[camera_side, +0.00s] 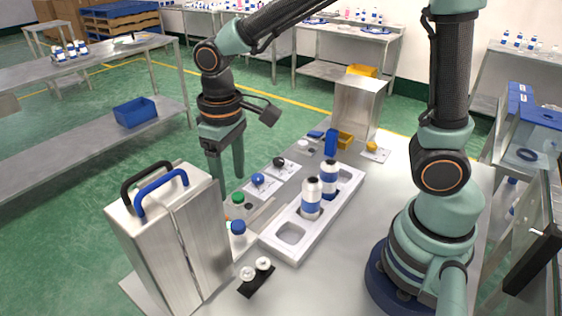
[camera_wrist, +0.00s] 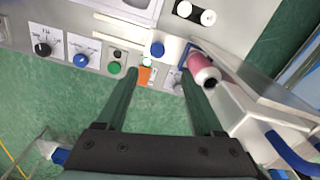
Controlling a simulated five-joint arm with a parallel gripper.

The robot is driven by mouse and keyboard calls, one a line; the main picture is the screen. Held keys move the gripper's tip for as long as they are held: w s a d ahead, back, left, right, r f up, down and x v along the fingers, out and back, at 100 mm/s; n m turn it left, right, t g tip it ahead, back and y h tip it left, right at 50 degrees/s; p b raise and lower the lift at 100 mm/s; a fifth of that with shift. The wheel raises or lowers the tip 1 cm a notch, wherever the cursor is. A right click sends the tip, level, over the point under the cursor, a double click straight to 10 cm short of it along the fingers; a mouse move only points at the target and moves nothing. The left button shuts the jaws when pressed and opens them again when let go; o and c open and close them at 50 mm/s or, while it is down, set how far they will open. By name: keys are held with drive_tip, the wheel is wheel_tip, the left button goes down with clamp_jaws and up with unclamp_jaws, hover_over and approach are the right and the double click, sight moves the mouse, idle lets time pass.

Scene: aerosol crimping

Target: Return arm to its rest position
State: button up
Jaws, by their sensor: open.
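My gripper (camera_side: 228,183) hangs over the far-left edge of the work table, fingers down. Its jaws are open and empty. In the wrist view the two fingers (camera_wrist: 159,78) are spread apart, with green floor and the control panel edge between them. Two white bottles with blue bands stand upright in the white tray, a nearer one (camera_side: 311,201) and a farther one (camera_side: 329,183). The tray's (camera_side: 268,240) nearest pocket is empty. A pink-bodied container (camera_wrist: 203,72) with a pale end shows beside the metal machine in the wrist view; I cannot make it out in the side view.
A steel box machine (camera_side: 175,240) with blue and black handles stands near my gripper at the front left. A control strip with blue (camera_side: 258,180), green and black knobs lies beside the tray. A black holder (camera_side: 256,281) carries two white parts. Open floor lies left of the gripper.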

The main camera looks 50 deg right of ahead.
drive_tip(key=shift+r, duration=0.1)
drive_tip(key=s+d+r+m+t, duration=0.1)
drive_tip(key=s+d+r+t, duration=0.1)
drive_tip(key=d+r, duration=0.2)
drive_tip(key=s+d+r+m+t, duration=0.1)
drive_tip(key=s+d+r+t, duration=0.2)
drive_tip(key=d, duration=0.5)
drive_tip(key=shift+s+d+r+m+t, duration=0.15)
drive_tip(key=shift+r+m+t, duration=0.15)
drive_tip(key=shift+r, duration=0.35)
